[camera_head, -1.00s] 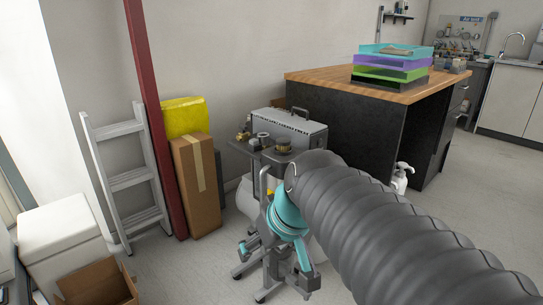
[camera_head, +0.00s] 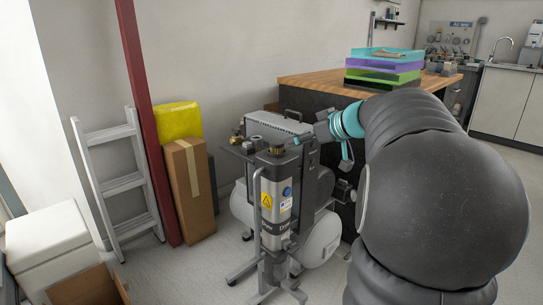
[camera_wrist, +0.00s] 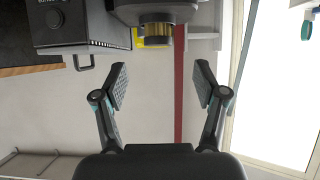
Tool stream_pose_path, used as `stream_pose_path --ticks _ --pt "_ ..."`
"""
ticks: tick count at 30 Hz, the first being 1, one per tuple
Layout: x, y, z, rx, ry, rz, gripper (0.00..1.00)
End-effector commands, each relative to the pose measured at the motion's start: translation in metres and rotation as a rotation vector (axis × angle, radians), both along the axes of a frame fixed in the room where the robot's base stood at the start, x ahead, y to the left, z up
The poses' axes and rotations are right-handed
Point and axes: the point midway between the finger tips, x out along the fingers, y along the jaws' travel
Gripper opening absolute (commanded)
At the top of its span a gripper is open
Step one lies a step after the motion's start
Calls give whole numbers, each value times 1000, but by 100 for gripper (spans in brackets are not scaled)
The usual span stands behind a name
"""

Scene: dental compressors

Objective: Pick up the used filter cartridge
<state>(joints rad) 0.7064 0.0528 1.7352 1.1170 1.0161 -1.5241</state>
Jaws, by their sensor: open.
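A short brass-banded cylinder (camera_head: 276,149), which looks like the used filter cartridge, stands upright on the dark top of the compressor unit in the head view. In the wrist view, which is upside down, the cylinder (camera_wrist: 156,31) hangs from the top edge, above and just left of the middle between my fingers. My gripper (camera_wrist: 162,83) is open, with nothing between its fingertips. In the head view my gripper (camera_head: 331,146) is to the right of the cylinder, apart from it. My arm partly hides the gripper there.
The compressor (camera_head: 278,200) has a labelled column and a white tank. Brass fittings (camera_head: 237,138) and a small ring (camera_head: 256,140) sit by the cylinder. A grey case (camera_head: 277,123) with a handle stands close behind. A wooden-topped bench (camera_head: 310,85) is at right.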

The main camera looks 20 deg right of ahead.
Motion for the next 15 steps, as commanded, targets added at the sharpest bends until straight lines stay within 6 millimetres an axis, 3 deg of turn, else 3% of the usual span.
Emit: stream_pose_path --ticks 6,15 --pt "31 12 -18 2 3 3 71" --pt "46 17 -26 1 2 0 71"
